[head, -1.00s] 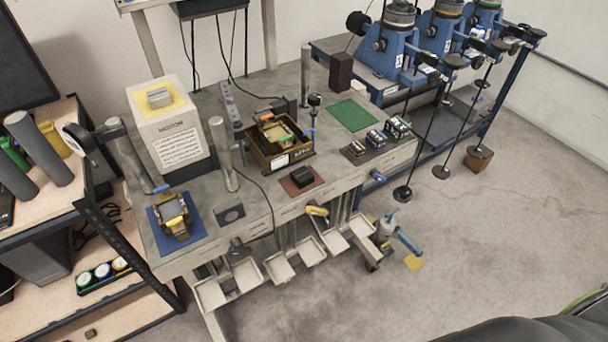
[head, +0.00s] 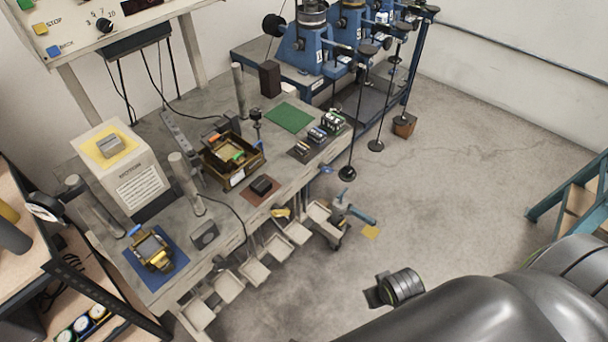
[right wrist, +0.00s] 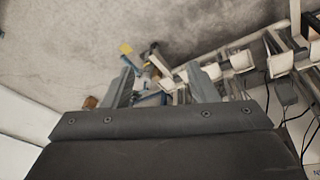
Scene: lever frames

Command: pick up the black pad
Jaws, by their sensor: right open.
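A small black block (head: 262,184), the thing most like the black pad, lies on a reddish-brown mat (head: 252,196) near the bench's front edge in the head view. A grey block with a dark face (head: 204,235) sits further left on the bench. My right gripper (right wrist: 162,82) shows in the right wrist view with its two fingers apart and nothing between them. It points over the floor toward the bench's front, and I cannot make out the black pad there. My left gripper is not in view.
A wooden tray (head: 228,178) stands behind the mat, and grey posts rise from the bench. A blue mat with a yellow-and-black device (head: 154,251) lies at left, a green mat (head: 289,117) at the back right. White bins hang along the front. Open floor (head: 440,190) lies to the right.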

